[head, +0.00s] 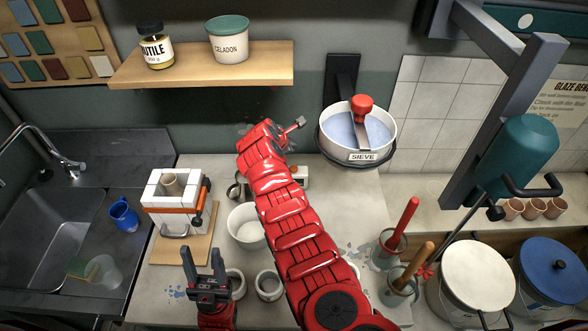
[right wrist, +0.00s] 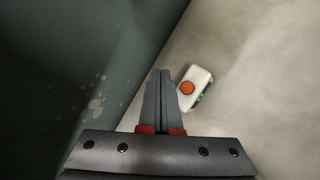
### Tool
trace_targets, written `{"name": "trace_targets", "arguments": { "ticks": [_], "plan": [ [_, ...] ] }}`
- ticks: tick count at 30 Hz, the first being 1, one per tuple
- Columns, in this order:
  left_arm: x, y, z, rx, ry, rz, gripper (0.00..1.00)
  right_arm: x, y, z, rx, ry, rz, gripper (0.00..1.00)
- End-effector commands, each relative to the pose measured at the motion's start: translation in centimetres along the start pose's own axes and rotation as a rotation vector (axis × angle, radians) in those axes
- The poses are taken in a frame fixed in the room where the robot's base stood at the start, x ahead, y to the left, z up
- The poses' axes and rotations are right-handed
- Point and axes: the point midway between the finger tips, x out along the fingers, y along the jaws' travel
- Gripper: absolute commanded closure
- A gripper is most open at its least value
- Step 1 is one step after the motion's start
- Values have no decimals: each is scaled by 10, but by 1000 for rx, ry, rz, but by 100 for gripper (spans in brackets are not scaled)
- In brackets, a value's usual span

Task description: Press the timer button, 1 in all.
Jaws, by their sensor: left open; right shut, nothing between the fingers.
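The timer is a small white box with a round orange-red button (right wrist: 187,88); its white casing (right wrist: 201,77) lies on the pale worktop in the right wrist view. In the head view, a white and orange piece that looks like the timer (head: 300,174) shows partly behind my right arm. My right gripper (right wrist: 160,76) is shut and empty. Its fingertips point just left of the timer, with no visible contact; the height gap is unclear. It also shows in the head view (head: 299,122) near the wall. My left gripper (head: 203,260) is open and empty over the front of the worktop.
A white sieve bucket (head: 336,155) hangs at the wall right of my right gripper. A shelf (head: 205,70) with jars is above left. A plaster mould (head: 167,207), a white bowl (head: 243,228) and cups crowd the worktop. A dark wall (right wrist: 70,70) borders the right gripper's left.

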Motion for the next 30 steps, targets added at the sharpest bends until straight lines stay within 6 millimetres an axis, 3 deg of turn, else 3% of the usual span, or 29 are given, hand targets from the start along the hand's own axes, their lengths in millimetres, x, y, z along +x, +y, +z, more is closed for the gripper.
{"name": "trace_targets", "arguments": {
  "ticks": [12,18,30],
  "plan": [
    [-58,3,10,0,0,0,50,44,-33,-32,0,0,-4,100],
    [-63,3,10,0,0,0,50,54,-40,-40,-2,2,-1,100],
    [-63,3,10,0,0,0,50,55,-40,-40,0,0,0,100]
  ]
}}
